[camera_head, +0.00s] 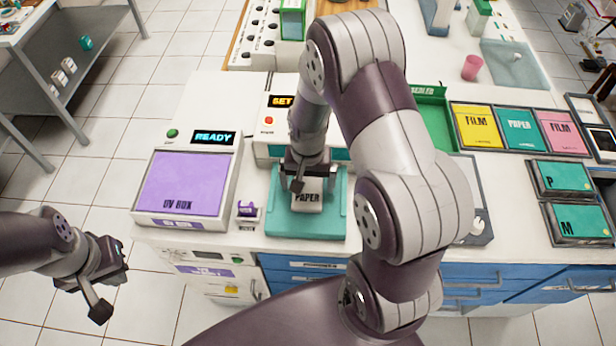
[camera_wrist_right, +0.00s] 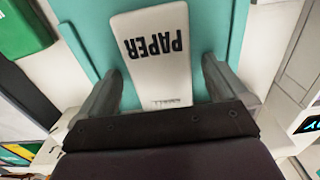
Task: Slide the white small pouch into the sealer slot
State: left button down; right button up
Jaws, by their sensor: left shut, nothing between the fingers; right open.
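The white small pouch (camera_head: 306,204), marked PAPER, lies on the teal tray (camera_head: 285,222) of the sealer (camera_head: 268,128), a white unit with an orange lit display. The sealer's slot is mostly hidden behind my right arm. My right gripper (camera_head: 297,182) is open and points down at the pouch's far end. In the right wrist view the pouch (camera_wrist_right: 160,60) shows between the two spread fingers (camera_wrist_right: 158,92), with gaps on both sides. My left gripper (camera_head: 104,288) is shut and empty, off the counter at the lower left.
A white UV box (camera_head: 185,182) with a purple lid and READY display stands left of the tray. A small purple-and-white item (camera_head: 247,211) sits between them. Film and paper boxes (camera_head: 520,128) line the right side. My right arm crosses the counter's middle.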

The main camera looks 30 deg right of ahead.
notch_tip(320, 180, up, 13)
jog(key=shift+f, duration=0.15)
